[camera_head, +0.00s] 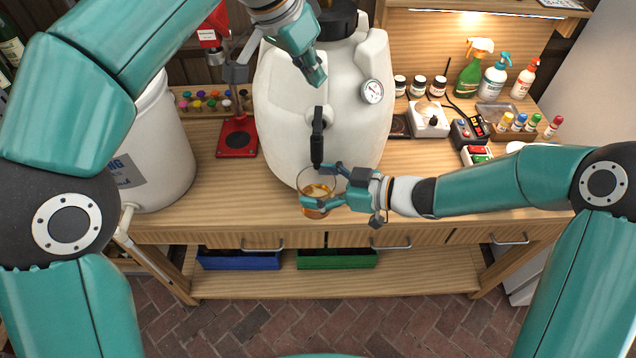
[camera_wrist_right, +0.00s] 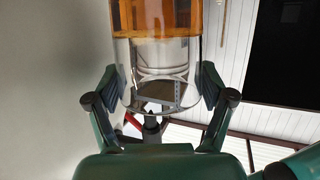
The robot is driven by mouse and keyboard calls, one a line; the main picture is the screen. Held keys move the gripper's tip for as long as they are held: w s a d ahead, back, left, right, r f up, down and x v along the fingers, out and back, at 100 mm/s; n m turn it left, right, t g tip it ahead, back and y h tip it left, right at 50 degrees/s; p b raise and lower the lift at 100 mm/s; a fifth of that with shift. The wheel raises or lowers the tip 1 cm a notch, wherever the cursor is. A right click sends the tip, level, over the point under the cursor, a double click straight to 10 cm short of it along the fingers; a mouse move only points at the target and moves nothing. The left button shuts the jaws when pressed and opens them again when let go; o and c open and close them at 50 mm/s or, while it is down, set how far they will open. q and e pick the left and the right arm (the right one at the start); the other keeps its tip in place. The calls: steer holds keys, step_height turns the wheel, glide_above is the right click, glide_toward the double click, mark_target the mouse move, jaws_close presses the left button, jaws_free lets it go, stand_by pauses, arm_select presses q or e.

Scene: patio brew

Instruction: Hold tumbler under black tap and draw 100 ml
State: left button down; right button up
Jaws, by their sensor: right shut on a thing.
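The clear tumbler (camera_head: 318,184) is under the black tap (camera_head: 318,138) on the front of the big white keg (camera_head: 283,125). Amber liquid is in the tumbler. My right gripper (camera_head: 335,186) is shut on the tumbler from the right. In the right wrist view the tumbler (camera_wrist_right: 155,55) sits between both fingers, with the amber liquid at the top of the picture. My left gripper (camera_head: 317,75) is in front of the keg, above the tap and apart from it; its fingertips look together and empty. Whether liquid is flowing cannot be made out.
A wooden bench (camera_head: 225,205) carries the keg. A white bucket (camera_head: 150,150) and a red-based stand (camera_head: 238,137) are left of it. Spray bottles (camera_head: 470,75), small jars (camera_head: 419,85) and a scale (camera_head: 429,119) stand right. A dial gauge (camera_head: 372,92) is on the keg.

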arm_select(q)
steer(key=v, duration=0.7)
steer(key=shift+r, duration=0.15)
stand_by(0.7)
